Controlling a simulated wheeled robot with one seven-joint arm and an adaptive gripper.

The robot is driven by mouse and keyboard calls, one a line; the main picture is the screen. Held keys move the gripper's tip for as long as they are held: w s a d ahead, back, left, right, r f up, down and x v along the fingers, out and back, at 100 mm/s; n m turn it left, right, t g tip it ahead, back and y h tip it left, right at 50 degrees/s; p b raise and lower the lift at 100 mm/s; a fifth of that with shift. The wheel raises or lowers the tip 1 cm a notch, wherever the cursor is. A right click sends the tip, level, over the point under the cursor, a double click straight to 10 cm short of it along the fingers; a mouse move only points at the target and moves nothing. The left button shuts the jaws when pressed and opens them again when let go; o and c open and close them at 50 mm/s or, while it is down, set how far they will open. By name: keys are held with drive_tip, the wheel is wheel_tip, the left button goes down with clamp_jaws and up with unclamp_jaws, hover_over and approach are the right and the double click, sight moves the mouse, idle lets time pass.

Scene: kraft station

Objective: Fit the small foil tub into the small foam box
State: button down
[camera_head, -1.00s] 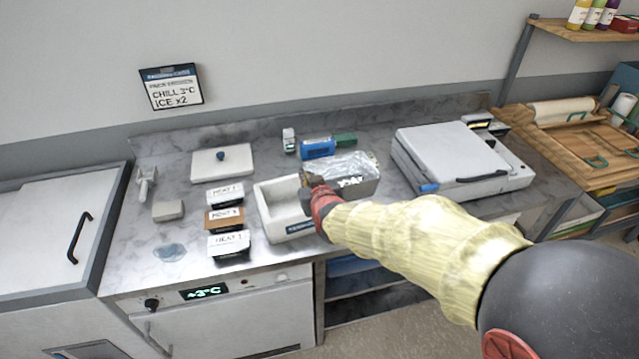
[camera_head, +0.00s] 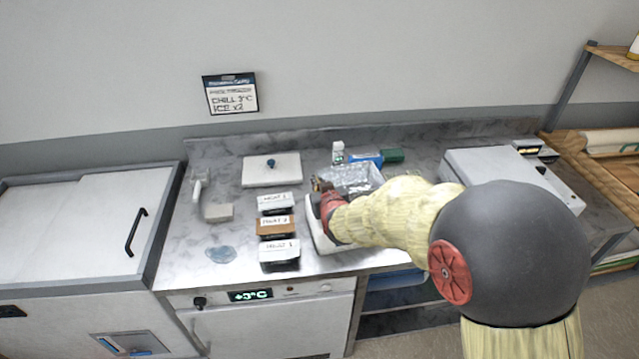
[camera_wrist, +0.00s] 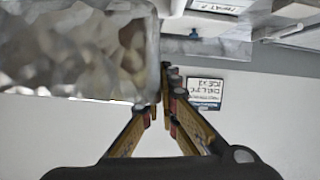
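The small foil tub (camera_head: 352,179) is crinkled and silvery. In the wrist view the foil tub (camera_wrist: 75,50) fills the upper left, close to the camera. My gripper (camera_head: 319,184) is shut on the tub's edge; in the wrist view the fingertips (camera_wrist: 167,85) meet at that edge. The tub appears held over the back right of the small foam box. The white foam box (camera_head: 315,238) stands on the counter below my gripper. My arm hides most of its inside and right side, so I cannot tell the gap between tub and box.
Several labelled meat packs (camera_head: 279,250) stand in a row just left of the foam box. A white lid (camera_head: 258,172) with a blue knob lies behind them. A blue block (camera_head: 368,160) and a small white bottle (camera_head: 338,152) stand behind the tub. A grey appliance (camera_head: 490,165) is right.

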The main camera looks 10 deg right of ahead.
drive_tip(key=shift+f+b, duration=1.7)
drive_tip(key=shift+f, duration=1.05)
drive_tip(key=shift+f+b, duration=0.85)
drive_tip(key=shift+f, duration=0.05)
drive_tip(key=c, duration=2.5)
unclamp_jaws()
drive_tip(key=o, duration=0.4)
drive_tip(key=o, duration=0.5)
drive_tip(key=shift+o, duration=0.2)
drive_tip(key=shift+r, duration=0.1)
drive_tip(key=shift+r+p, duration=2.35)
drive_tip(key=shift+r, duration=2.1)
